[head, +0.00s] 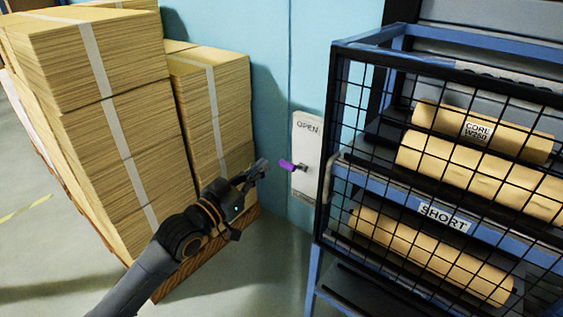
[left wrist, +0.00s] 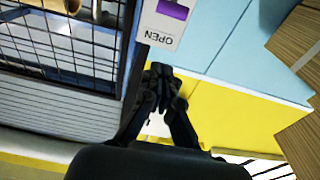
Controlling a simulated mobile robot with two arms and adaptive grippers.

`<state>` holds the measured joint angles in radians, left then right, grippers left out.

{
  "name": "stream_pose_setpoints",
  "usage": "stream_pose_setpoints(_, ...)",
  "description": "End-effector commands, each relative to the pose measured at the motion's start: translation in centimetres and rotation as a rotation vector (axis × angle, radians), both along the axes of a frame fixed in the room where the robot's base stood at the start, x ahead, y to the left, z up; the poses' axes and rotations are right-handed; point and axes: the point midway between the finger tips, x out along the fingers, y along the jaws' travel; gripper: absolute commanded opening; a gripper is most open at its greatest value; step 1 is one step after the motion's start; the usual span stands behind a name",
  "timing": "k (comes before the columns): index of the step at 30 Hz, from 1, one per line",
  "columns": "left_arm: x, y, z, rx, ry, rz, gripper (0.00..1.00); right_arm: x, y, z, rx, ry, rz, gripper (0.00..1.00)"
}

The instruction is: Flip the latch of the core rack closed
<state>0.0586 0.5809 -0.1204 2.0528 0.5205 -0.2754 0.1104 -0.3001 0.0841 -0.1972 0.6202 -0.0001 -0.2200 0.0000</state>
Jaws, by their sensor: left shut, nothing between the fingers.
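The core rack (head: 345,150) is a blue frame with a black mesh front, at the right of the head view. Its latch has a purple handle (head: 292,165) on a white plate (head: 304,183) marked OPEN, at the rack's left edge. The handle points left. In the left wrist view the purple handle (left wrist: 172,9) shows at the top, above the OPEN lettering. My left gripper (head: 262,168) is shut and empty, a little left of the handle in the head view; no contact shows. It also appears in the left wrist view (left wrist: 160,72). My right gripper is not in view.
Strapped stacks of brown cardboard (head: 110,110) stand on a pallet at the left, close beside my left arm. Cardboard cores (head: 480,175) lie on the rack's shelves behind the mesh. A light blue wall (head: 290,60) stands behind. Grey floor is clear at the lower middle.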

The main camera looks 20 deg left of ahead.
Motion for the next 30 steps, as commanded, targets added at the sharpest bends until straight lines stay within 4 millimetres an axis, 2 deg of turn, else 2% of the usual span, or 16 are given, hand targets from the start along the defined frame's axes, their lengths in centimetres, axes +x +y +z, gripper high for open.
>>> stream_pose_setpoints(5,2.6,-0.9,0.7,-0.001,-0.003,0.001,0.0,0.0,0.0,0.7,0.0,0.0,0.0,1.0)
stream_pose_setpoints(15,9.3,-3.4,1.5,0.0,-0.002,0.0,0.0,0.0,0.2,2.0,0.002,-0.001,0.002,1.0)
stream_pose_setpoints(17,8.7,-3.2,-0.3,0.002,0.007,0.001,0.0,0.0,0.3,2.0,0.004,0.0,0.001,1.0)
stream_pose_setpoints(21,8.3,-3.0,-1.9,0.002,0.003,0.0,0.0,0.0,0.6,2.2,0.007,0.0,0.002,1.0)
stream_pose_setpoints(30,8.0,-2.9,-2.8,0.002,-0.001,0.0,0.0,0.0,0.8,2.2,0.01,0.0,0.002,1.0)
